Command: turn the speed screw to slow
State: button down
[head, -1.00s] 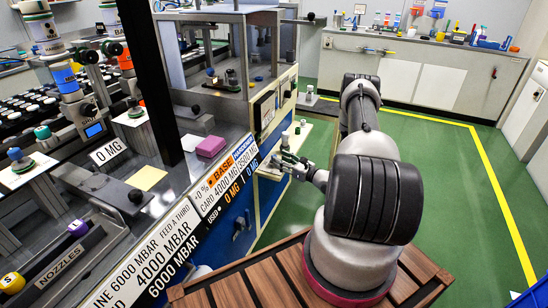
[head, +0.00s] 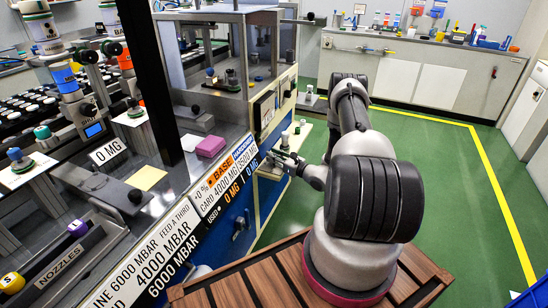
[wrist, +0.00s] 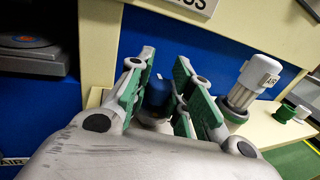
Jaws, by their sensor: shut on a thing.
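My gripper (wrist: 165,68) is in the wrist view, its green-padded fingers on both sides of a small dark blue knob (wrist: 157,92). It is shut on this knob, which may be the speed screw; I see no label on it, and the fingers hide part of it. In the head view my gripper (head: 284,161) is small, at the side of the machine, low by a cream ledge. The knob cannot be made out there, and its turn position cannot be read.
A white-capped cylinder (wrist: 258,76) labelled AIR stands on the cream ledge (wrist: 270,128), close to the right finger. A green and white fitting (wrist: 287,110) is farther right. A blue panel (wrist: 215,45) lies behind the fingers. Green floor is open right of my arm.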

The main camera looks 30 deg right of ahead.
jog(key=shift+m+h, duration=0.3)
jog(key=shift+h, duration=0.2)
jog(key=m+t+h, duration=0.1)
jog(key=m+h, duration=0.2)
jog(key=h, duration=0.1)
jog(key=shift+a+h, duration=0.1)
jog(key=shift+h, duration=0.3)
jog(key=shift+m+h, duration=1.1)
jog(key=shift+h, duration=0.5)
jog(key=c, duration=1.3)
grip_release()
jog(key=shift+o, duration=0.2)
jog(key=s+a, duration=0.1)
jog(key=s, duration=1.1)
jog(key=shift+a, duration=0.25)
